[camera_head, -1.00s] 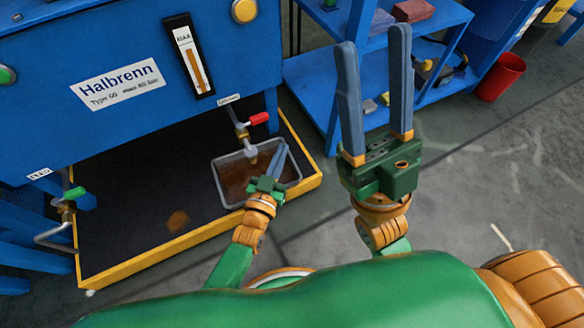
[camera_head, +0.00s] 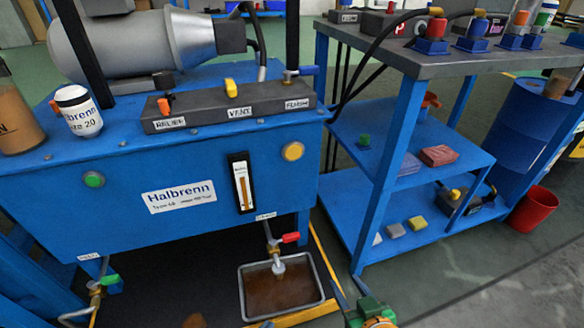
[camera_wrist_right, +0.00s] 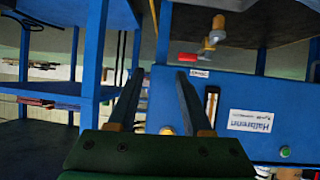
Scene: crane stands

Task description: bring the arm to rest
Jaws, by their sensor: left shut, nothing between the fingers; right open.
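My right gripper (camera_head: 346,284) shows at the bottom edge of the head view, with part of its green body and its blue-grey fingers. In the right wrist view the two fingers of the right gripper (camera_wrist_right: 158,76) stand apart with nothing between them. Only the tip of my left gripper (camera_head: 268,323) shows at the bottom edge of the head view, just in front of the drip pan; it is shut and empty. The rest of both arms is out of frame.
The blue Halbrenn unit (camera_head: 130,205) stands ahead, with a red-handled drain tap (camera_head: 290,238) above a pan of brown liquid (camera_head: 243,300). A blue shelf cart (camera_head: 400,150) stands to the right, with a red bucket (camera_head: 534,208) beside it. Grey floor at lower right is clear.

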